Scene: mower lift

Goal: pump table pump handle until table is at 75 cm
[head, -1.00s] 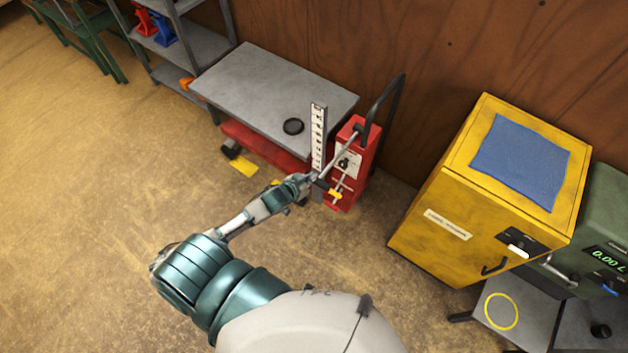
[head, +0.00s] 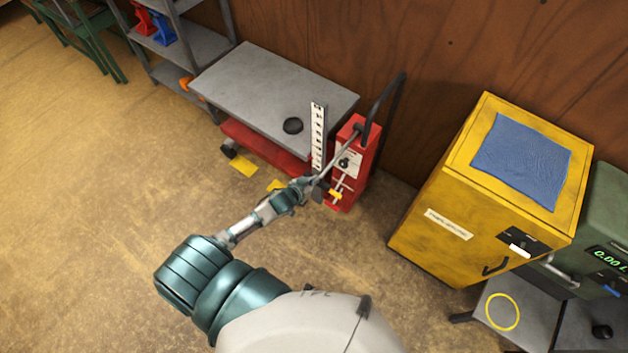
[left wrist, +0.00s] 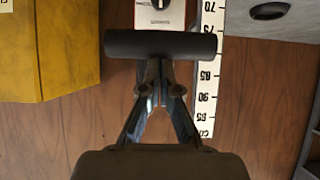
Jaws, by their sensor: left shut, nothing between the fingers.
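The grey lift table (head: 270,85) stands against the wooden wall on a red base. At its right is the red pump unit (head: 357,160), with a white upright scale (head: 318,137) beside it. My right gripper is not in view.
A yellow cabinet (head: 450,215) with a blue cloth (head: 520,160) stands at the right. A black disc (head: 293,125) lies on the table. A yellow lever (head: 335,194) sits low on the pump. Shelves (head: 195,47) stand at the back left. Open floor lies at the left.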

